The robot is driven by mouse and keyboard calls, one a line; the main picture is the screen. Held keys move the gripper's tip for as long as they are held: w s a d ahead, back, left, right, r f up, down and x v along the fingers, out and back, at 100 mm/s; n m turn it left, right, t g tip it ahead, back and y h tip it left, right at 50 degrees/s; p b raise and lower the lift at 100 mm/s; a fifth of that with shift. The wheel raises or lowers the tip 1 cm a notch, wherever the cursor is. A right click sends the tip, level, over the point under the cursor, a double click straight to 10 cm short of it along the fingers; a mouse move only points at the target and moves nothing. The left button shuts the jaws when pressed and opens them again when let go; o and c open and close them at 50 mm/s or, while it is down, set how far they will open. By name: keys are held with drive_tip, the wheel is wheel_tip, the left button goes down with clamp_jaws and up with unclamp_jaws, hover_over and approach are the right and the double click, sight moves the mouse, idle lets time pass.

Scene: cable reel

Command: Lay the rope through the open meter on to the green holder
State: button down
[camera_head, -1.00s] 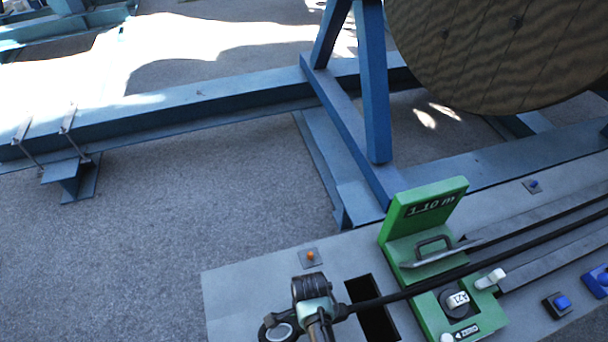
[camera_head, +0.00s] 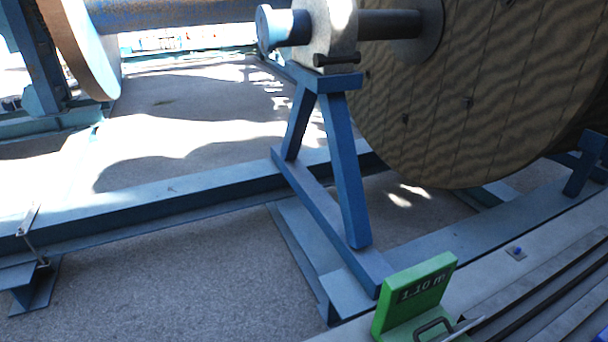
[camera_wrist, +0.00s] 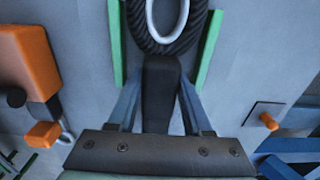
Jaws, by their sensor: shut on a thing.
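In the wrist view my gripper (camera_wrist: 160,88) is shut on the black neck of the rope (camera_wrist: 165,46), just behind its end loop. The loop has a pale metal ring inside. Two green bars, apparently the green holder (camera_wrist: 208,52), stand on either side of the loop. I cannot tell whether the loop touches them or how high it is above the grey surface.
An orange block-shaped thing (camera_wrist: 28,62) is left of my gripper in the wrist view, and an orange knob on a plate (camera_wrist: 268,121) is at right. A blue steel frame (camera_head: 345,185) carries a large wooden reel (camera_head: 470,110) behind the meter.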

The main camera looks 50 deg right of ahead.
drive_tip(key=shift+c, duration=1.2)
unclamp_jaws()
wheel_tip(320, 180, up, 13)
